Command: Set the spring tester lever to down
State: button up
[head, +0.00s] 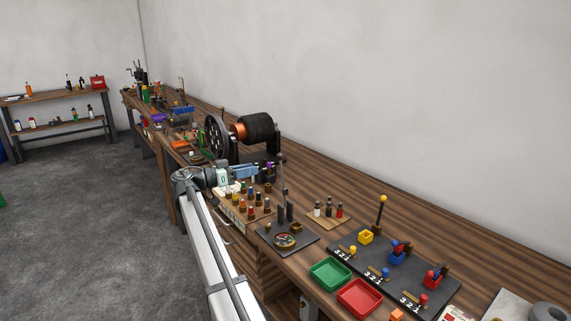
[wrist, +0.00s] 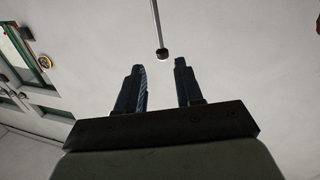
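No part is clearly labelled as the spring tester. A dark board (head: 405,272) at the right of the bench in the head view carries yellow, blue and red units, with small knobs by 3-2-1 marks. A thin upright rod with a yellow ball (head: 383,199) stands at its back. A smaller dark base (head: 305,244) with a round dial (head: 284,240) and upright posts (head: 283,205) stands left of it. My gripper (head: 256,171) is over the bench, left of both, pointing right. In the wrist view its blue fingers (wrist: 160,88) are apart with nothing between them.
Below my gripper is a rack of coloured pegs (head: 247,204); a large wheel and coil machine (head: 240,133) stands behind. Green (head: 330,274) and red (head: 360,298) trays line the front edge. A thin rod with a dark end (wrist: 162,53) shows beyond the fingers.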

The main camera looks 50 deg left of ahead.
send_over(283, 182)
jog(key=w+a, duration=0.1)
jog(key=w, duration=0.1)
jog(key=shift+a, duration=0.1)
dwell(0.4)
grip_shut()
dwell(0.4)
